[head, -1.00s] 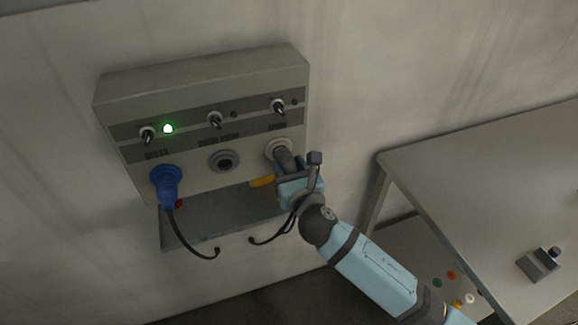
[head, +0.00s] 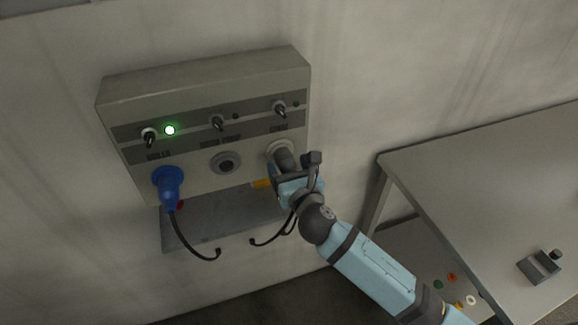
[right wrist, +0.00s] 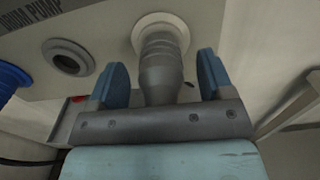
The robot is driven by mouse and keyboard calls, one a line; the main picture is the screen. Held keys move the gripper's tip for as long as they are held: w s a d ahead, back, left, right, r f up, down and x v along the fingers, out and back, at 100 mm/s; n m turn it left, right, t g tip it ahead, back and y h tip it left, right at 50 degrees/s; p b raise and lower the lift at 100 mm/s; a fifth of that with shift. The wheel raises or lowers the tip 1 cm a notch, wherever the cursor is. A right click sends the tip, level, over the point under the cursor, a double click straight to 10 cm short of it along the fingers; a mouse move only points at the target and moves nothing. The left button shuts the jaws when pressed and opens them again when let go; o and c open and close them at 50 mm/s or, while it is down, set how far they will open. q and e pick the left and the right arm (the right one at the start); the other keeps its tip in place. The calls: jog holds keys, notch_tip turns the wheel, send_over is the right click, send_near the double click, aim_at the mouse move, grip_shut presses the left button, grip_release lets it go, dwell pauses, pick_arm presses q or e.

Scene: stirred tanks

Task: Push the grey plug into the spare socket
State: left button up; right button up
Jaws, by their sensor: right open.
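The grey plug (head: 284,158) sits in the right-hand socket (head: 272,147) of the wall panel. The right wrist view shows the plug (right wrist: 162,75) with its front end inside the socket's pale round collar (right wrist: 181,25). How deep it sits cannot be told. My right gripper (head: 292,167) is open around the plug. In the right wrist view its blue fingers (right wrist: 162,78) stand on either side of the plug, with a gap on both sides. My left gripper is not in view.
A blue plug (head: 169,188) with a hanging cable fills the left socket. The middle socket (head: 226,163) is empty. A green lamp (head: 170,130) glows by the left switch. A grey shelf (head: 205,222) lies below the panel. A table (head: 470,180) stands at right.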

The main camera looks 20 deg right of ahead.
jog(key=s+b, duration=0.2)
jog(key=s, duration=1.1)
jog(key=shift+s+d, duration=0.2)
jog(key=shift+s, duration=0.15)
jog(key=s+d+f+m+g+y+p, duration=0.1)
jog(key=s+f+m+g+p, duration=0.1)
jog(key=s+f+m, duration=0.4)
jog(key=s+d+f+m+g+y+p, duration=0.1)
jog(key=s+f+m+g, duration=0.4)
jog(key=f+m, duration=1)
jog(key=m+p, duration=0.1)
jog(key=m, duration=1.1)
jog(key=shift+s+d+y, duration=0.3)
jog(key=shift+s+d, duration=0.1)
